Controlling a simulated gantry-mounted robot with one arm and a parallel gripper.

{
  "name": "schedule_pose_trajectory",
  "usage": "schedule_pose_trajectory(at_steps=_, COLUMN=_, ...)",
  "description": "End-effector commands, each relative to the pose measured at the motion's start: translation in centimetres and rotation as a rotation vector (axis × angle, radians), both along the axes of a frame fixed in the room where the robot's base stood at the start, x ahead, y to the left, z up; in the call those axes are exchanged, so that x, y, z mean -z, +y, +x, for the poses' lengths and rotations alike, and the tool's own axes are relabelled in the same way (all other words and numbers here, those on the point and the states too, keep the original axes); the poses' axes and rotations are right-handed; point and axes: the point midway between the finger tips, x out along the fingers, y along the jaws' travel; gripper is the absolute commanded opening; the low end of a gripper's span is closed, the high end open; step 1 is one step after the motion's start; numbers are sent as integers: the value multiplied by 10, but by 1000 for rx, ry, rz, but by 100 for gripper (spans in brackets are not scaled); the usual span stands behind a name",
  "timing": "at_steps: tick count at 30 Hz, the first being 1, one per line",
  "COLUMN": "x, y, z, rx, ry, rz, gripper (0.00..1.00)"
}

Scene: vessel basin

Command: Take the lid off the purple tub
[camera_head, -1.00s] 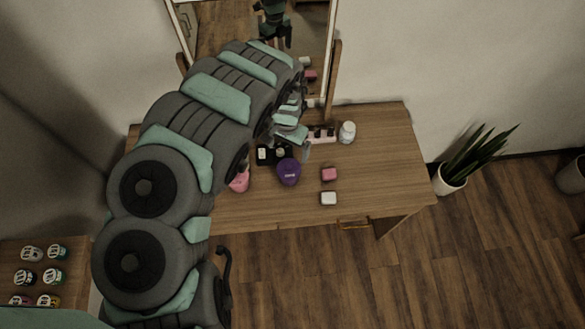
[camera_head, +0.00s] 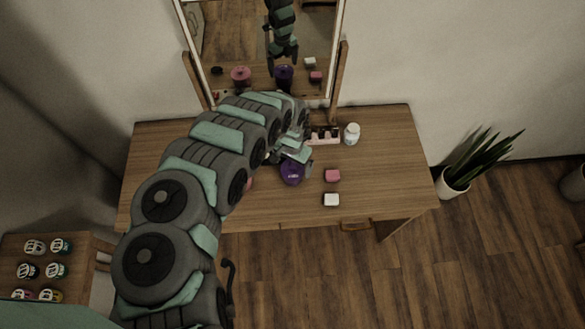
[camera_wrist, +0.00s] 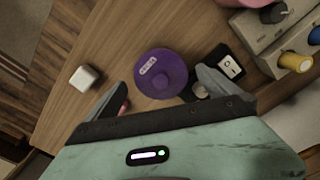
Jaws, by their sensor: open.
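The purple tub (camera_head: 291,174) stands upright on the wooden table. The wrist view shows its round purple top from above (camera_wrist: 160,74), with a small pale label on it; I cannot make out a seam between lid and body. My gripper (camera_wrist: 162,88) is open and empty, with one finger on each side of the tub's near edge in the picture. In the head view my gripper (camera_head: 297,153) is just behind and above the tub, and my arm hides part of the table. I cannot tell whether the fingers touch the tub.
A white block (camera_head: 331,200) and a pink block (camera_head: 332,175) lie right of the tub. A dark holder (camera_wrist: 229,63) sits close to one finger. A mirror (camera_head: 262,50) stands at the back. The table's right side is clear.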

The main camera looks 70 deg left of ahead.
Motion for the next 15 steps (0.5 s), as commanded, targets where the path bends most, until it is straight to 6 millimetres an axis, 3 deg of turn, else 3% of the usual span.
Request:
schedule_pose_trajectory(at_steps=4, x=11, y=-2, z=-1, rx=-2, ry=1, rz=-3, gripper=100)
schedule_pose_trajectory(at_steps=15, x=13, y=0, z=-1, rx=-1, ry=1, rz=1, gripper=97)
